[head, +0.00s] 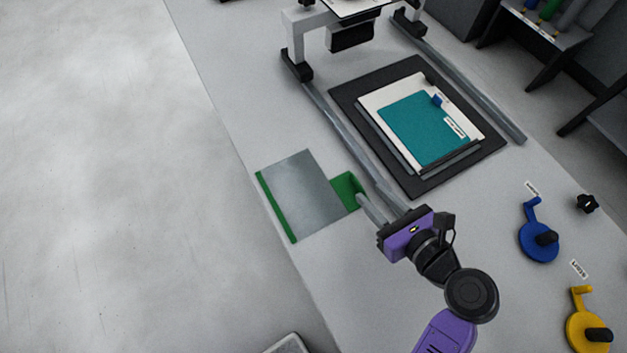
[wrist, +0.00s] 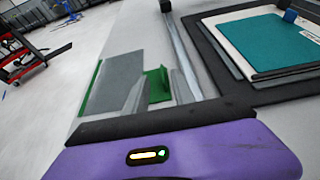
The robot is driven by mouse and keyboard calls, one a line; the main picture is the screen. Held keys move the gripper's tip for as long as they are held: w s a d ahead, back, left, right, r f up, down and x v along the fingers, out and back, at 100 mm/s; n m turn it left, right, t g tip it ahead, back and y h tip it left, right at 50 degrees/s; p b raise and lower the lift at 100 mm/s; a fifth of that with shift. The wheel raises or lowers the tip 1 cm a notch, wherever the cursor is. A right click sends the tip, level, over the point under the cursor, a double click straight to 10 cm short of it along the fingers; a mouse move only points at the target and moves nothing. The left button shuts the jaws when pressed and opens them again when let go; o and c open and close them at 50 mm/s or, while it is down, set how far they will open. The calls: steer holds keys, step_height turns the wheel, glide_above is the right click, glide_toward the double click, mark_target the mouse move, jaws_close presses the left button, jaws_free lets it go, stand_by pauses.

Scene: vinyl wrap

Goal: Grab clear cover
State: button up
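The clear cover (head: 305,190) is a flat greyish see-through sheet with a green strip along its left edge and a green tab (head: 346,191) at its right. It lies on the light table, left of the rail. It also shows in the wrist view (wrist: 118,75). My gripper (head: 369,192) is at the tab's right side. In the wrist view its two grey fingers (wrist: 158,78) stand apart with the green tab (wrist: 156,86) showing between them. I cannot tell whether the fingers touch the tab or how high they are above the table.
A long grey rail (head: 345,140) runs just beyond the fingers. Right of it, a black mat (head: 345,92) bears a white board and teal sheet (head: 420,130). A blue crank (head: 538,242) and a yellow crank (head: 587,328) are at the right. The table ends left of the cover.

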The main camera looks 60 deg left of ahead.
mark_target(358, 182)
steer(key=x, duration=0.6)
steer(key=shift+w+a+f, duration=0.15)
steer(key=shift+f, duration=0.35)
steer(key=shift+c, duration=0.2)
jaws_close()
